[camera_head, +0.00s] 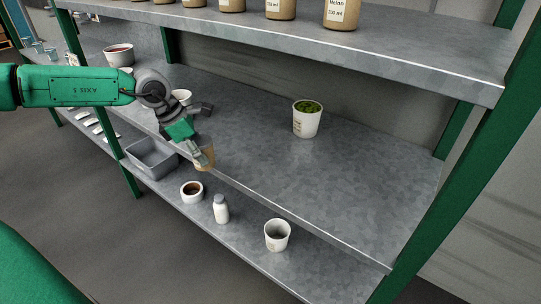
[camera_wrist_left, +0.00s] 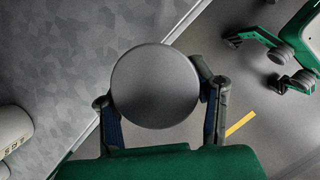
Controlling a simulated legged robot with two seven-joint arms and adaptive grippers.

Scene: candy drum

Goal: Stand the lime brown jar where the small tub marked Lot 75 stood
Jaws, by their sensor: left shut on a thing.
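My left gripper (camera_head: 203,157) is shut on a brown jar (camera_head: 208,155), held at the front edge of the middle shelf. Its label is too small to read. In the left wrist view, the jar's round grey lid (camera_wrist_left: 155,86) sits between the two fingers. My right gripper (camera_wrist_left: 253,63) shows at the top right of that view, with its fingers apart and empty. A white tub with green contents (camera_head: 306,122) stands towards the back of the middle shelf. No Lot 75 mark can be read on any tub.
Another white tub (camera_head: 182,95) is partly behind my left wrist. The lower shelf holds a grey bin (camera_head: 150,174), a tub with dark contents (camera_head: 192,196), a white bottle (camera_head: 221,210) and a white tub (camera_head: 276,240). Brown jars (camera_head: 342,14) line the top shelf. The middle shelf's right part is clear.

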